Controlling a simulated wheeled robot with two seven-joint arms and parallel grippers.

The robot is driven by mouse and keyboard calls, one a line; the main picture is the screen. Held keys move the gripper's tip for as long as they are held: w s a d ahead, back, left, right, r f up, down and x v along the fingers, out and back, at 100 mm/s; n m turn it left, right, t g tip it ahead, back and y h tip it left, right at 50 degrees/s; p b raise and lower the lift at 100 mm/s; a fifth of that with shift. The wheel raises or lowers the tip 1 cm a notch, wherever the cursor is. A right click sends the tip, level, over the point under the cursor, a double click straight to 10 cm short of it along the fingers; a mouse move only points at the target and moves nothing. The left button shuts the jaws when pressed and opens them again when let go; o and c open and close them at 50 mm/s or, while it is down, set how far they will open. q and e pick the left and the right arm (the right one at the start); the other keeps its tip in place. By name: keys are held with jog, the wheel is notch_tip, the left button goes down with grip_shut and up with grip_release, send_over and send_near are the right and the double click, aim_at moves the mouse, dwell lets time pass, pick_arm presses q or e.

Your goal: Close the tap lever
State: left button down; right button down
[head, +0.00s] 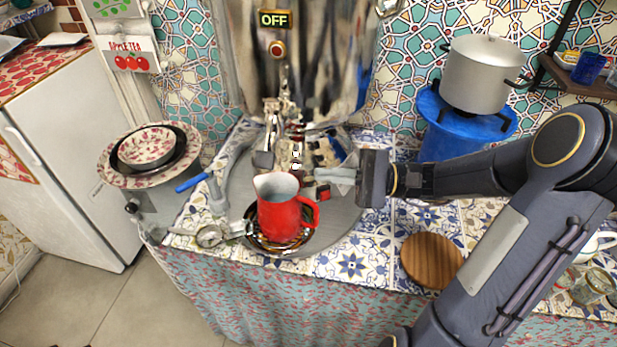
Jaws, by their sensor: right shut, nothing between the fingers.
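The shiny metal samovar (305,65) stands at the back of the counter in the head view, with a lit "OFF" sign (274,19) on it. Its tap assembly (290,135) projects toward me above a red jug (281,213). The lever is hard to pick out among the cluttered metal parts, so I cannot tell its position. My right gripper (326,175) comes in from the right. It is shut and empty, its fingertips close to the right of the tap and just above the jug's handle. I cannot tell whether they touch anything. My left gripper is not in view.
A bowl on a wide plate (112,180) is farther left. A steel pot (482,72) on a blue stand is at the back right. A round wooden board (432,260) lies at the right front.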

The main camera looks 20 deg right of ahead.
aim_at(269, 135)
jog(key=w+p+x, duration=0.1)
jog(key=x, duration=0.8)
jog(key=shift+r+m+t, duration=0.2)
jog(key=shift+m+t, duration=0.1)
jog(key=shift+t, duration=0.1)
jog(key=shift+d+r, duration=0.1)
